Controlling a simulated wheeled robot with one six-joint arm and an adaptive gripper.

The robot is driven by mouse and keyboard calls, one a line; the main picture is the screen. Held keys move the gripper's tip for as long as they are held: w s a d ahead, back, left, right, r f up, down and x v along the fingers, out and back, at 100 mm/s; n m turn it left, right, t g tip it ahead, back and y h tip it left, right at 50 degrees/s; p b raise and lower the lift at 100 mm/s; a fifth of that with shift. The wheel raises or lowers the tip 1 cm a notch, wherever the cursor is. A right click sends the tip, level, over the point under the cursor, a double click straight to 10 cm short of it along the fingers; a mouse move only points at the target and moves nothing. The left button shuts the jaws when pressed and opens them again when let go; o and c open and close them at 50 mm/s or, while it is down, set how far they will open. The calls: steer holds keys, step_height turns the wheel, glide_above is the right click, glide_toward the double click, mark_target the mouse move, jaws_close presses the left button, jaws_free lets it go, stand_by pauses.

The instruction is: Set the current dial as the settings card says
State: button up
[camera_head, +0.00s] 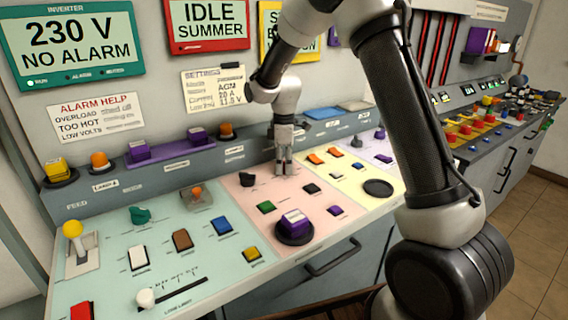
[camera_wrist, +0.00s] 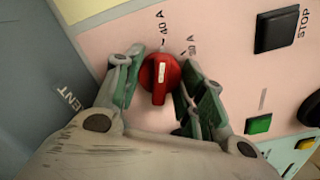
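The red current dial (camera_wrist: 160,76) sits on the pink panel section in the wrist view. In the head view my gripper (camera_head: 284,168) points down at the pink section and hides the dial.
A black button (camera_wrist: 276,29) and a green button (camera_wrist: 258,124) lie right of the dial. A purple button on a round base (camera_head: 294,224) stands nearer the panel's front. A raised ledge (camera_head: 150,178) with lamps runs behind the controls.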

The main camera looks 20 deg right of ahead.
stand_by(0.3)
steer(key=m, duration=1.3)
steer(key=shift+m, duration=2.3)
steer(key=o, duration=1)
